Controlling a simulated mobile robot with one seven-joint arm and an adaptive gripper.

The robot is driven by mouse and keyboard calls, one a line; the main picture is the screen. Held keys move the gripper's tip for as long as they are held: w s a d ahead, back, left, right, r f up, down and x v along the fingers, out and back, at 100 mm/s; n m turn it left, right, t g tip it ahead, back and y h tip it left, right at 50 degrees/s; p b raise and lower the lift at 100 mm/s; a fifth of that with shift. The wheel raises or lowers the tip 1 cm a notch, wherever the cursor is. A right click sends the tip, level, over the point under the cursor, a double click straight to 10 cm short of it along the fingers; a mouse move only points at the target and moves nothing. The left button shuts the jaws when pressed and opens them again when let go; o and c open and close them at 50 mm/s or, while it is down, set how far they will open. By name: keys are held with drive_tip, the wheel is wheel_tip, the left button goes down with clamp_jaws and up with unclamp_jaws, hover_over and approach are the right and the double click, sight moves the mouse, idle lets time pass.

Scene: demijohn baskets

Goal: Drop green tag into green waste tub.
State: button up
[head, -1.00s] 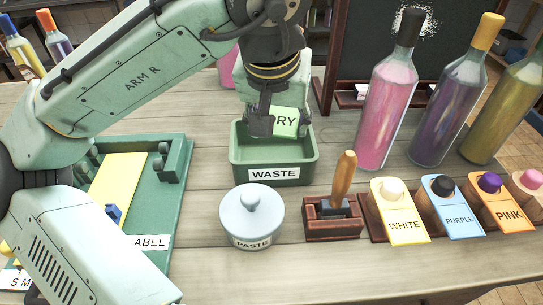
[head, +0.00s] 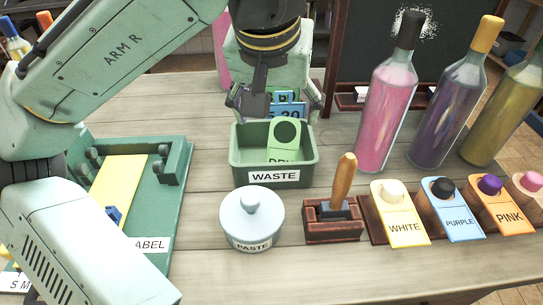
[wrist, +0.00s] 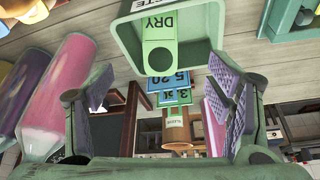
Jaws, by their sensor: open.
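The light green tag (head: 284,141), with a dark round hole and lettering, stands tilted inside the green waste tub (head: 237,168). The tub bears a white WASTE label. In the wrist view the tag (wrist: 159,33) reads DRY and lies within the tub (wrist: 125,40). My gripper (head: 272,108) is above the back of the tub, open and empty. In the wrist view its two padded fingers (wrist: 165,100) are wide apart, with the tag beyond them and apart from them. The tag's lower end is partly hidden by the tub's front wall in the head view.
A white paste jar (head: 252,222) and a wooden-handled stamp (head: 344,187) stand in front of the tub. Tall bottles (head: 388,105) stand at right, behind tags reading WHITE (head: 402,228), PURPLE and PINK. A green label board (head: 176,190) is at left. Blue number cards (head: 290,108) show behind the tub.

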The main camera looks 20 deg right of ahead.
drive_tip(key=v, duration=0.7)
drive_tip(key=shift+r, duration=0.35)
drive_tip(key=shift+s+f, duration=0.1)
